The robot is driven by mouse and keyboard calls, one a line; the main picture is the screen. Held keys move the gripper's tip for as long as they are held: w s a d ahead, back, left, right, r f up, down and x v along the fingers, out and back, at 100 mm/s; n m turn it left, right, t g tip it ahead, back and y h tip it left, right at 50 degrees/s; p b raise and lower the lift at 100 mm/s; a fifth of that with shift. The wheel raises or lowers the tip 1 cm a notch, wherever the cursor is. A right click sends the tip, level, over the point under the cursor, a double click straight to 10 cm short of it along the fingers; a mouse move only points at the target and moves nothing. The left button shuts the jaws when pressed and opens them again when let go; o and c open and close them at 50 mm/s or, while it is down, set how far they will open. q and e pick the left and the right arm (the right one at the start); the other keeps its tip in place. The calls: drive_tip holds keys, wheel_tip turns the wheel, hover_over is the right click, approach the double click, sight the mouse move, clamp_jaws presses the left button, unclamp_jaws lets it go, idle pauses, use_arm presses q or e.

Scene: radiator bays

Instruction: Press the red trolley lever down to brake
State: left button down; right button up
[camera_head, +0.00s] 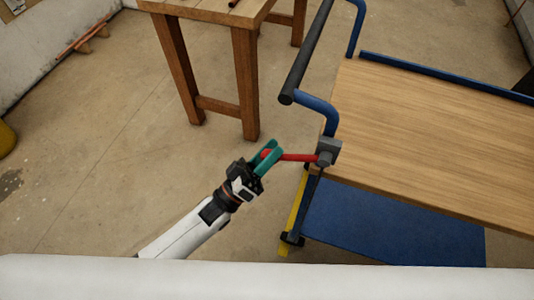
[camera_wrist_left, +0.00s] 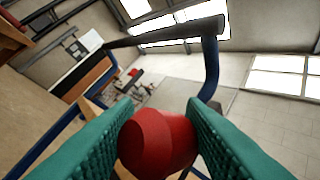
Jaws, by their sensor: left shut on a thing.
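The red lever (camera_head: 298,157) sticks out to the left from a grey block (camera_head: 328,151) at the corner of the trolley (camera_head: 430,130). My left gripper (camera_head: 267,156) has its teal fingers shut around the lever's free end. In the left wrist view the lever's round red knob (camera_wrist_left: 157,143) sits between the two ribbed finger pads (camera_wrist_left: 160,140). In the head view the lever looks roughly level, though its exact angle is hard to judge from above. My right gripper is not in view.
The trolley's dark push handle (camera_head: 306,52) on blue tubes rises just beyond the gripper. A blue lower shelf (camera_head: 390,225) and a yellow strip (camera_head: 296,215) lie below the deck. A wooden table (camera_head: 245,80) stands behind.

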use_arm(q)
drive_tip(key=shift+s+d+f+n, duration=0.1)
drive_tip(key=shift+s+f+n, duration=0.1)
drive_tip(key=shift+f, duration=0.15)
drive_tip(key=shift+s+d+f+n, duration=0.1)
drive_tip(key=shift+f+n, duration=0.1)
drive_tip(key=shift+f, duration=0.1)
drive_tip(key=c, duration=1)
unclamp_jaws()
drive_tip(key=shift+c, duration=0.2)
drive_tip(key=shift+o, duration=0.7)
drive_tip(key=shift+w, duration=0.1)
drive_tip(key=shift+r, duration=0.1)
drive_tip(key=shift+r, duration=0.1)
drive_tip(key=b+v, duration=0.2)
drive_tip(key=v, duration=1)
drive_tip(key=shift+b, duration=0.35)
